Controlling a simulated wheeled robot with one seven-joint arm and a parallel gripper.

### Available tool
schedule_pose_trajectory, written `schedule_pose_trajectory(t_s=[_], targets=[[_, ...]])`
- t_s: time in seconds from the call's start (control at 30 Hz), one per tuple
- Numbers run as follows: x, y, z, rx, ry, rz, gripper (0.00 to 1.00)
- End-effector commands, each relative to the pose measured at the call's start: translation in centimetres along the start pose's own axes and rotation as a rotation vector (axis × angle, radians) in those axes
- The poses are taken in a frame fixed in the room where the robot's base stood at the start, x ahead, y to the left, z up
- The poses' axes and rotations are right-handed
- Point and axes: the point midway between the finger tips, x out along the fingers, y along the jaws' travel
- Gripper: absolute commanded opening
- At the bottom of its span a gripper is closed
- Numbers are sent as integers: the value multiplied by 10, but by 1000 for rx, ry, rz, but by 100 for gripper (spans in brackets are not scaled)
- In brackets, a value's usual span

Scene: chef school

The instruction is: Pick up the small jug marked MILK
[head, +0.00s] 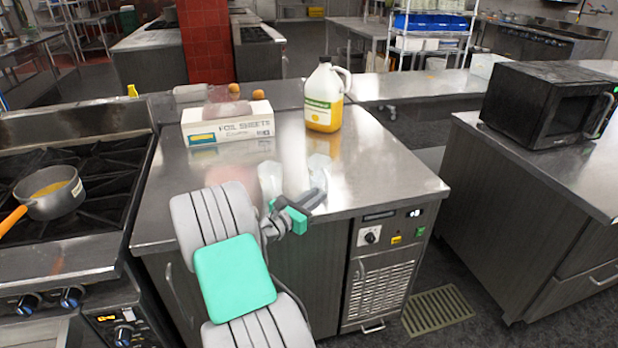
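No lettering reading MILK can be made out in the head view. Two small pale, whitish shapes (270,180) and (318,172) show near the counter's front edge, just beyond my gripper; whether either is a small jug is unclear. My gripper (300,205), teal and grey, is at the counter's front edge, well short of the large jug. Its fingers are seen from behind and their opening is unclear.
A foil sheets box (228,127) stands at the counter's back left, with orange round items (258,94) behind it. A stove with a saucepan (50,205) is at left. A black microwave (535,105) stands on the right counter. The first counter's right side is clear.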

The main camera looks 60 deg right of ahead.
Motion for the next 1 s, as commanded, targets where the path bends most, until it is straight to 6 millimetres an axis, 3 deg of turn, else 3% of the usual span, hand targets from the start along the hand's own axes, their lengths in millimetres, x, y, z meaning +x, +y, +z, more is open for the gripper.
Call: schedule_pose_trajectory(t_s=[0.5, 0.73, 0.93, 1.0], targets=[[82, -8, 6, -29, -15, -17, 17], [82, -6, 5, -28, -14, -13, 16], [82, -5, 5, -28, -14, -12, 0], [82, -5, 5, -28, -14, -12, 0]])
